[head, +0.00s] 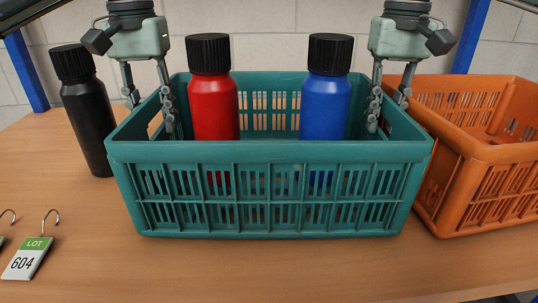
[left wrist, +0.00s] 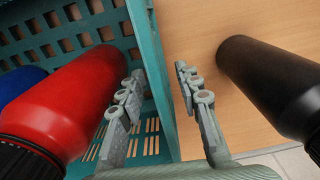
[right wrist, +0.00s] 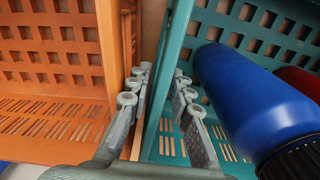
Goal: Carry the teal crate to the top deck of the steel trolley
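The teal crate (head: 270,152) stands on a wooden surface, holding a red bottle (head: 214,100) and a blue bottle (head: 326,100), both with black caps. My left gripper (head: 151,114) points down over the crate's left end wall, one finger inside and one outside. In the left wrist view its fingers (left wrist: 158,85) are apart, with a gap between wall and outer finger. My right gripper (head: 388,114) straddles the right end wall likewise. In the right wrist view its fingers (right wrist: 162,85) are apart around the wall. I see no steel trolley.
An orange crate (head: 480,170) stands close to the teal crate's right side. A black bottle (head: 86,115) stands just left of it. A lot tag (head: 27,258) with a hook lies at the front left of the wooden table (head: 90,225). A tiled wall is behind.

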